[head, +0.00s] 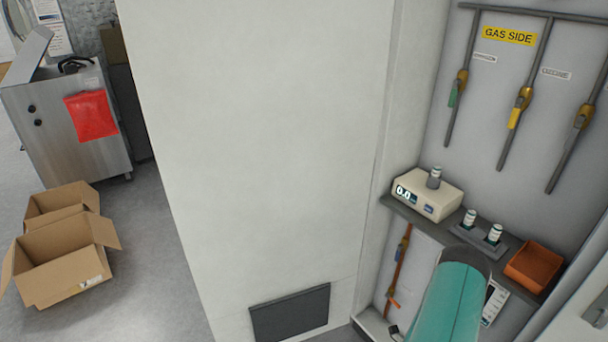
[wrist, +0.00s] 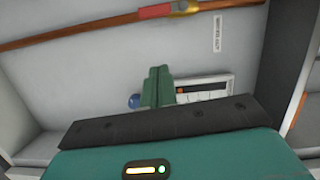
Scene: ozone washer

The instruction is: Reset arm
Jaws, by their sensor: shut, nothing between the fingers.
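My gripper (wrist: 158,75) shows in the wrist view as two green fingers pressed together, shut and empty. It points toward a pale wall with a copper-coloured pipe (wrist: 75,32) running across above it. A white panel (wrist: 205,90) with a dark display is behind and right of the fingers, and a blue knob (wrist: 134,101) shows just left of them. I cannot tell whether the fingers touch either. In the head view my teal arm reaches in at the lower right, below and in front of a shelf; the fingers are hidden there.
The grey shelf (head: 401,206) holds a scale (head: 428,196), several small vials and an orange bin (head: 534,267). Pipes with valves (head: 523,98) hang above it. A white wall (head: 265,130) fills the middle. Open cardboard boxes (head: 62,262) and a steel cabinet (head: 52,140) stand at left, with clear floor nearby.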

